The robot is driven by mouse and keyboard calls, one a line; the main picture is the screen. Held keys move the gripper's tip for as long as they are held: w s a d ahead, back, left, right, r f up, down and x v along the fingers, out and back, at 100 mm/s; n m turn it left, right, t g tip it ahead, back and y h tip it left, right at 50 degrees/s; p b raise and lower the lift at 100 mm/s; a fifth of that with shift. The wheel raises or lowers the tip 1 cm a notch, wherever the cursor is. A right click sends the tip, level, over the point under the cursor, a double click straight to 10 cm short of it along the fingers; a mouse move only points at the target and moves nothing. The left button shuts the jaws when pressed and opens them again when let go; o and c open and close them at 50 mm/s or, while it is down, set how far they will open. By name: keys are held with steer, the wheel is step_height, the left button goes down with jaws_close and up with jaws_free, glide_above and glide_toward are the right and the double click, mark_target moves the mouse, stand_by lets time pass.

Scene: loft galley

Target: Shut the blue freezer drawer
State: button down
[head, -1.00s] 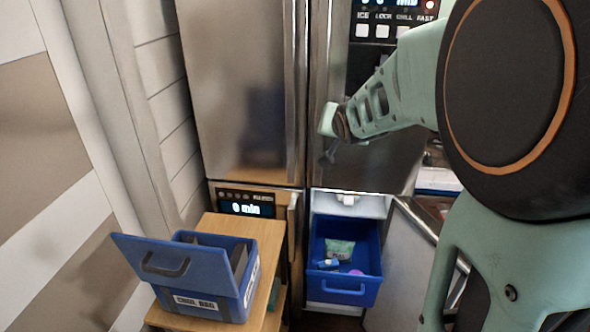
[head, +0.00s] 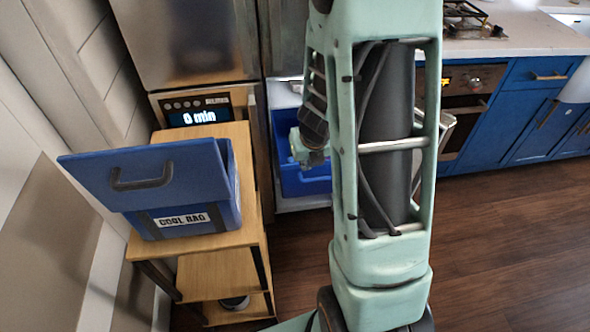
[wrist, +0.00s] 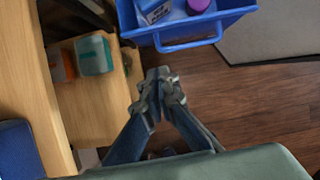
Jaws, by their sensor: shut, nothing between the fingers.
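The blue freezer drawer (head: 303,184) is pulled out of the freezer at the bottom of the fridge, partly hidden behind my arm in the head view. In the wrist view the drawer (wrist: 232,17) is at the top, with its bar handle facing my gripper and a blue-and-white pack and a purple item inside. My gripper (wrist: 161,74) is shut and empty in the wrist view. Its tips appear a little short of the handle in the picture, with floor visible between them.
The open freezer door (wrist: 275,35) is right of the drawer. Wooden floor is clear at right.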

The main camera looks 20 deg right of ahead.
steer(key=b, duration=0.3)
glide_above(300, 171)
steer(key=s, duration=0.4)
steer(key=f, duration=0.6)
steer(key=a+f, duration=0.1)
steer(key=f, duration=0.2)
steer(key=shift+w+f, duration=0.1)
steer(key=shift+f, duration=0.2)
steer(key=shift+w+d, duration=0.25)
steer(key=shift+w, duration=0.5)
steer(key=shift+w, duration=0.15)
steer(key=w+d+p, duration=0.1)
steer(key=w+p, duration=0.2)
steer(key=w, duration=0.5)
steer(key=w+d+p, duration=0.2)
steer(key=w+p, duration=0.1)
steer(key=w, duration=0.6)
steer(key=shift+w+d+p, duration=0.3)
steer(key=shift+p, duration=0.05)
